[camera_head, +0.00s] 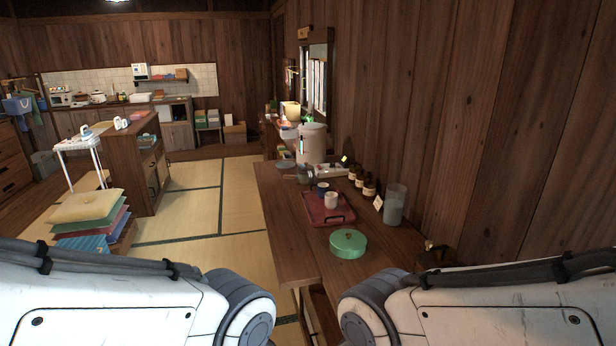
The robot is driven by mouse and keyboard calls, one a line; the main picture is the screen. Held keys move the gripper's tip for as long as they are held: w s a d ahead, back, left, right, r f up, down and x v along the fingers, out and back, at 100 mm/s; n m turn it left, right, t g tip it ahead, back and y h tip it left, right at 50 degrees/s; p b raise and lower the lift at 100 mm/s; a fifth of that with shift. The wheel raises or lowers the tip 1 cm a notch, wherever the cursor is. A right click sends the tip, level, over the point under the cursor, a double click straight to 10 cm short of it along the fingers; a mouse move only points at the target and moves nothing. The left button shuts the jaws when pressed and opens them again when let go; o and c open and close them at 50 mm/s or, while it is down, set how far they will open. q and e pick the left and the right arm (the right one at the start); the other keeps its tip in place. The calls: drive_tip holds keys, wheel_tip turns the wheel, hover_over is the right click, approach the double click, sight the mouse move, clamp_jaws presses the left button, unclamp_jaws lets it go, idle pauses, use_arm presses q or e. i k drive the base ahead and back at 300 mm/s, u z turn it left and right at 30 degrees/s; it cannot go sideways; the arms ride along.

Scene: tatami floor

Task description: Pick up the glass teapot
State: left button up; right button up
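I cannot pick out a glass teapot with certainty. A small dark, glassy item (304,174) stands on the wooden table (285,230) behind the red tray (336,219); it is too small to tell what it is. A clear cylindrical glass jar (394,206) with pale contents stands at the table's right side by the wall, with no spout visible. Two cups, one dark blue (322,189) and one whitish (331,200), are on the tray. Only my arm links show at the bottom left and right; neither gripper is in view.
A round green lidded container (348,243) sits near the table's front. Several brown bottles (361,182) line the wall, and a tall white canister (312,143) stands farther back. Stacked cushions (88,208) are at left. The tatami floor (190,240) left of the table is open.

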sight(303, 179)
drive_tip(key=u, duration=0.5)
drive_tip(key=i, duration=0.6)
drive_tip(key=u, duration=0.9)
drive_tip(key=i, duration=1.85)
drive_tip(key=z, duration=1.35)
drive_tip(key=i, duration=0.75)
drive_tip(key=z, duration=0.8)
